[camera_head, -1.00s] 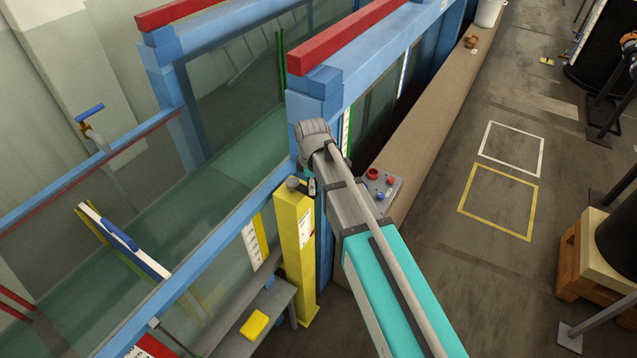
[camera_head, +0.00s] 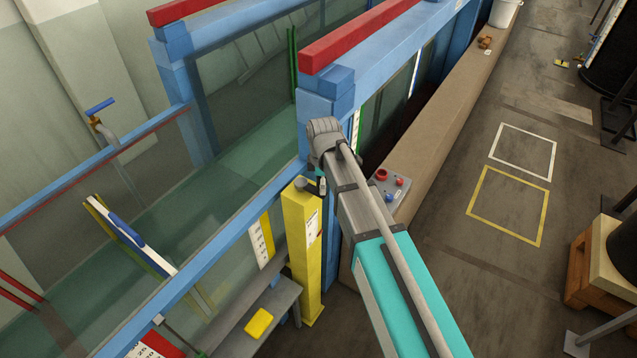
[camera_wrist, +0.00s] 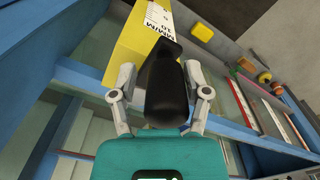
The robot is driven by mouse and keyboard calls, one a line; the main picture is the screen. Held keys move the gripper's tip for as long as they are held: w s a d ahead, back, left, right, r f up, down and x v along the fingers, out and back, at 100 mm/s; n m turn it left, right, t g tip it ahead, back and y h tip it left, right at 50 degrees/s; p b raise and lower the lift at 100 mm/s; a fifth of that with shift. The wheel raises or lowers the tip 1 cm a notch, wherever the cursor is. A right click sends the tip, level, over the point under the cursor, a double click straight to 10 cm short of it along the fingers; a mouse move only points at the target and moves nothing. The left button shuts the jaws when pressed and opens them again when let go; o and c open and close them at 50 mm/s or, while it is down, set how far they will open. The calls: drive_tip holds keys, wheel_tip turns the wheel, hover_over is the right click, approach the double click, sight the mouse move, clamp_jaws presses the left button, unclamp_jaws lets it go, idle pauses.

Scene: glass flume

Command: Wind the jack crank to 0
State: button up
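The jack is a yellow upright post (camera_head: 303,245) beside the glass flume, with a round grey cap on top. A small dark part (camera_head: 322,185) shows by its top, next to my arm's end. In the wrist view the yellow housing (camera_wrist: 138,50) carries a white scale label (camera_wrist: 160,20); the reading is not legible to me. The black crank handle (camera_wrist: 166,90) lies between the two grey fingers of my gripper (camera_wrist: 160,75), which look closed about it. The contact faces are hidden.
A blue flume frame post (camera_head: 325,110) stands close behind my wrist. A yellow block (camera_head: 259,323) lies on a low grey bench. The floor at right is open, with taped squares (camera_head: 508,205).

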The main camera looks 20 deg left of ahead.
drive_tip(key=shift+o, duration=0.5)
drive_tip(key=shift+s, duration=0.1)
drive_tip(key=shift+s, duration=0.1)
drive_tip(key=s+d+m, duration=0.2)
drive_tip(key=d+m, duration=0.8)
drive_tip(key=d, duration=0.7)
drive_tip(key=s+d+m, duration=0.3)
drive_tip(key=d+m, duration=0.8)
drive_tip(key=d, duration=0.7)
wheel_tip(320, 180, down, 9)
drive_tip(key=s+b, duration=0.2)
drive_tip(key=b, duration=0.7)
drive_tip(key=shift+s+f, duration=0.2)
drive_tip(key=shift+s, duration=0.1)
